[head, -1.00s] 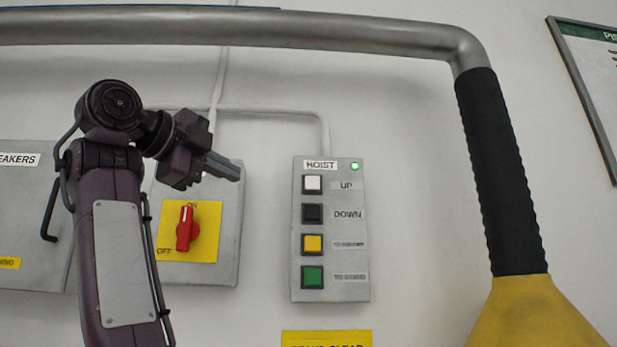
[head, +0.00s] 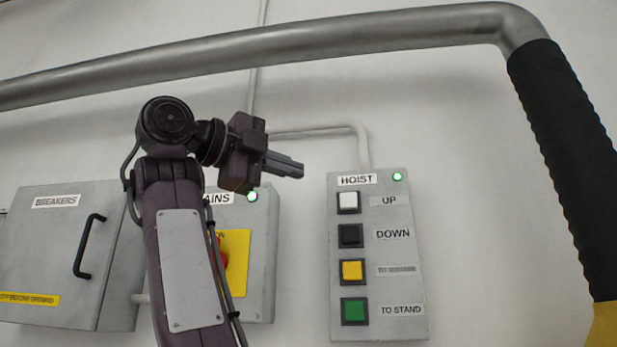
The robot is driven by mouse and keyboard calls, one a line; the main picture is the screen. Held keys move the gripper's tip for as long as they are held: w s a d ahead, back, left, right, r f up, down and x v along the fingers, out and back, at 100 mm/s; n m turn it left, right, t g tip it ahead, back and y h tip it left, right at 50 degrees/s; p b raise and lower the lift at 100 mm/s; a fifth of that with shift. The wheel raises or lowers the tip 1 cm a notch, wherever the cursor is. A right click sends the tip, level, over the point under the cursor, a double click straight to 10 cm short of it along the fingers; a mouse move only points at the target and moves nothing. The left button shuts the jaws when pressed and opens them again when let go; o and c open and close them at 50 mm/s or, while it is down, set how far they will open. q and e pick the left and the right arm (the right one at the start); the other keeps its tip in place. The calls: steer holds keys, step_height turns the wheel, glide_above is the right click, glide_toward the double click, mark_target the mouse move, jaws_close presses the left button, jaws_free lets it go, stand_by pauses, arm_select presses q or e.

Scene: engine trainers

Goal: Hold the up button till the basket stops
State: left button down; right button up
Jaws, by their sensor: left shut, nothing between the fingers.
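The hoist box (head: 384,300) is a grey panel on the wall, right of centre, with a lit green lamp (head: 397,177) at its top right. The white UP button (head: 348,201) is its top button. Below it are a black DOWN button (head: 350,235), a yellow button (head: 352,271) with a hard-to-read label and a green TO STAND button (head: 354,310). My left gripper (head: 302,170) is shut and empty, pointing right, up and left of the UP button and apart from it in the picture. My right gripper and the basket are not in view.
A thick metal bar (head: 300,45) crosses the top and bends down into a black grip (head: 565,150) at right. Left of the hoist box are a mains box (head: 262,290) with a red switch, partly behind my arm, and a breakers box (head: 60,250) with a black handle.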

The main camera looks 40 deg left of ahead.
arm_select(q)
steer(key=p, duration=0.4)
glide_toward(354, 198)
steer(key=d, duration=0.3)
steer(key=w+p, duration=0.1)
steer(key=w, duration=0.1)
steer(key=w+a+p, duration=0.1)
steer(key=w+p, duration=0.1)
steer(key=w, duration=0.1)
steer(key=shift+w+a, duration=0.3)
steer(key=shift+a, duration=0.25)
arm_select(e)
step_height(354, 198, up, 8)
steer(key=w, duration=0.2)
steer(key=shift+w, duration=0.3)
arm_select(q)
steer(key=shift+d, duration=0.15)
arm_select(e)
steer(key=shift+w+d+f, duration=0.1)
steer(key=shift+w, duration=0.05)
